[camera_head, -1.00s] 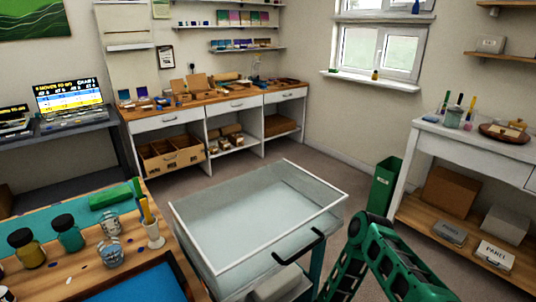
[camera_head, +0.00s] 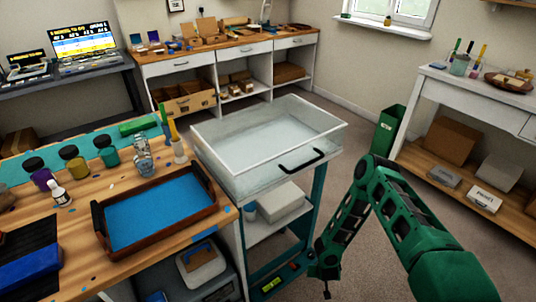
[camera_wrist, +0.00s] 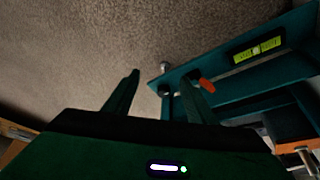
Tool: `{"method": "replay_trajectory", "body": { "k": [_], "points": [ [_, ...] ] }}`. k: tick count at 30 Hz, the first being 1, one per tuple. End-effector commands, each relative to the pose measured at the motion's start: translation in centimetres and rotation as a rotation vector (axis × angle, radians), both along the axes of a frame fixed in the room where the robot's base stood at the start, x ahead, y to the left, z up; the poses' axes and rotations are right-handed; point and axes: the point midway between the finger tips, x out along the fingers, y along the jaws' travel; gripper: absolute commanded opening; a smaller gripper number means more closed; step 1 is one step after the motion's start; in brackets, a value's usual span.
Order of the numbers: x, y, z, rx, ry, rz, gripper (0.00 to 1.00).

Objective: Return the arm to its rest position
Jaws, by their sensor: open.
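My green arm (camera_head: 400,225) is bent at an elbow at the right of the head view, with its forearm pointing down. My gripper (camera_head: 326,288) hangs low beside the right side of the teal cart (camera_head: 262,288), over the carpet. In the wrist view my gripper (camera_wrist: 164,84) has its two fingers apart, with nothing held between them. The cart's teal frame (camera_wrist: 225,65) shows behind and right of the fingers in that view. Whether the gripper touches the cart cannot be told.
A clear bin (camera_head: 265,135) with a black handle tops the cart. A workbench (camera_head: 90,215) with jars and a blue-lined tray (camera_head: 155,212) is at left. A green waste bin (camera_head: 388,130) and white side table (camera_head: 480,105) stand right. Carpet between is free.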

Motion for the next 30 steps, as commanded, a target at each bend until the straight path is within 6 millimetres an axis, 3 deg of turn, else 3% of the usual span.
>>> {"method": "replay_trajectory", "body": {
  "k": [8, 14, 21, 30],
  "points": [
    [2.8, -2.6, 4.1, -0.026, 0.015, -0.003, 0.51],
    [5.4, -5.2, 8.9, -0.057, 0.033, -0.005, 0.51],
    [8.2, -9.6, 17.8, -0.108, 0.072, -0.024, 0.51],
    [8.7, -14.8, 29.4, -0.158, 0.126, -0.073, 0.51]
  ]
}}
